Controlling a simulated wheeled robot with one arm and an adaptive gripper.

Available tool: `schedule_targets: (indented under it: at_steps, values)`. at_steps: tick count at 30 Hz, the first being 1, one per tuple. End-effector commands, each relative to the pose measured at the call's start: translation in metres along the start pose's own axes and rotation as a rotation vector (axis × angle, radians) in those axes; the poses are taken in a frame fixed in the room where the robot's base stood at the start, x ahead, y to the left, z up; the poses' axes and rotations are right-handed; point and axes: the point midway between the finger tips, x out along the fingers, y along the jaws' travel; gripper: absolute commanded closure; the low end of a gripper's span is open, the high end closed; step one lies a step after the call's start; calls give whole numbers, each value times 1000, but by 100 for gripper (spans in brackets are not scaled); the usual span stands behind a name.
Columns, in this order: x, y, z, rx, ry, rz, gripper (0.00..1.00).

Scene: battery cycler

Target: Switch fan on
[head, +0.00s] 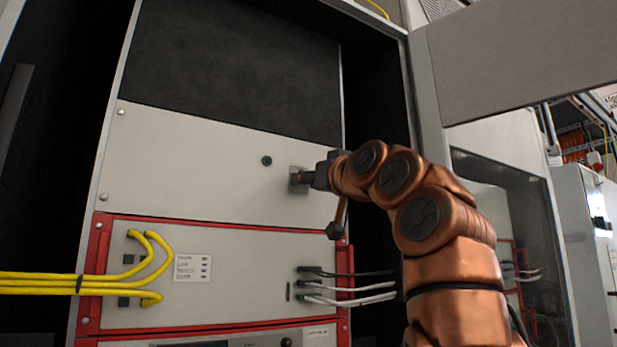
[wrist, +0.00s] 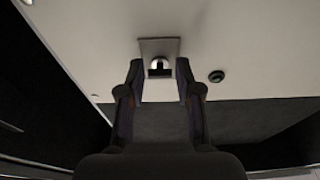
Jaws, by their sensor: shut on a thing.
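The fan switch is a small knob on a square metal plate (head: 299,187) on the upper light grey panel of the cabinet. In the wrist view the plate (wrist: 159,44) is top centre, with the switch knob (wrist: 159,65) in front of it. My gripper (head: 305,178) reaches in from the right and is at the plate. In the wrist view my gripper (wrist: 159,76) has one finger on each side of the knob and is shut on it. The fingers hide part of the switch in the head view, and its exact turn cannot be told.
A small round black button (head: 266,160) is left of the plate. Below is a red-framed unit (head: 220,313) with yellow cables (head: 40,284) at left and black and white cables (head: 355,297) at right. An open cabinet door (head: 520,60) hangs at upper right.

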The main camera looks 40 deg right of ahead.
Motion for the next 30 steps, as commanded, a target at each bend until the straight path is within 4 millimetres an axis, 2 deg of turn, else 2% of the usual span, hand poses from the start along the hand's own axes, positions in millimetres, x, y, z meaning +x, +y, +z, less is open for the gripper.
schedule_targets:
  at_steps: [30]
  values:
    - [0, 0, -2, 0, -67, -1, 100]
